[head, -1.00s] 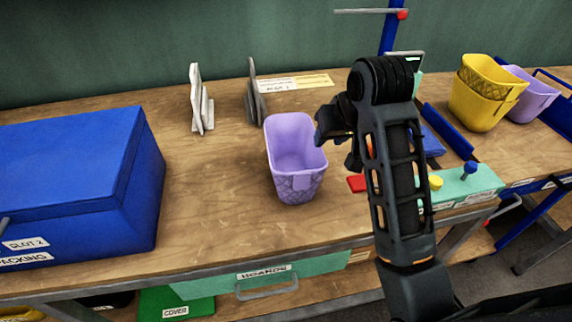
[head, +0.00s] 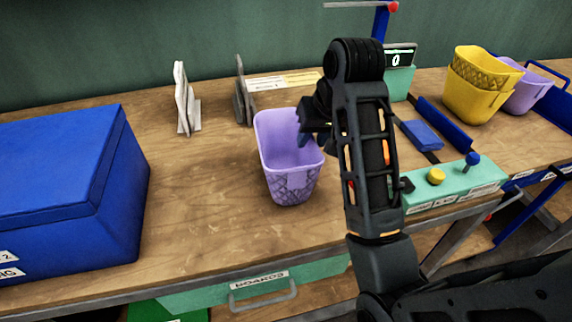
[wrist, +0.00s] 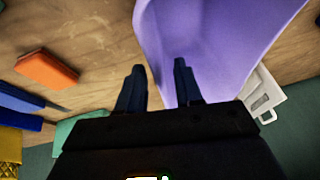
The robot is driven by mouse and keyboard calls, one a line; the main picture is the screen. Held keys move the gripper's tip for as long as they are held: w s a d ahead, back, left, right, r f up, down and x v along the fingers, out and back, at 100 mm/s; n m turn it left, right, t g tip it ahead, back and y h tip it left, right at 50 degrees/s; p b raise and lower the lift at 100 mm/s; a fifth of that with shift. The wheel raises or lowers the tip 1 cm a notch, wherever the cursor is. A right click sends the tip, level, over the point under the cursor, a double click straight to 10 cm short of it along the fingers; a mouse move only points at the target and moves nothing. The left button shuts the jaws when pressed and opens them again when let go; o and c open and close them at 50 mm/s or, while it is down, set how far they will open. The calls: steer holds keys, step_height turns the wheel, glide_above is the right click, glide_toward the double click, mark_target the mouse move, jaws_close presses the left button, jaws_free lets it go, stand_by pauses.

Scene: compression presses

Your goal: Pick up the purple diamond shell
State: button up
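The purple diamond shell (head: 283,187) is an open, tapered bin with a diamond pattern low on its front. It stands upright on the wooden bench. My gripper (head: 306,141) is at its right rim in the head view, partly covering that side. In the wrist view my gripper (wrist: 158,70) has its two fingers apart. The shell's purple wall (wrist: 215,40) fills the upper right there. Its edge shows between the fingertips, with the right finger against the purple and the left over wood. I cannot tell whether either finger touches it.
A blue box (head: 75,185) stands left. A green button panel (head: 455,186) is right of my arm. A red-orange block (wrist: 46,68) lies nearby. Bench left of the shell is clear.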

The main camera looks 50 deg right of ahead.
mark_target(308, 148)
steer(key=shift+w+f+b, duration=0.2)
steer(key=shift+f+b, duration=0.25)
steer(key=shift+f, duration=0.15)
steer(key=shift+x, duration=1.7)
steer(key=shift+d, duration=0.1)
steer(key=shift+f, duration=0.15)
jaws_close()
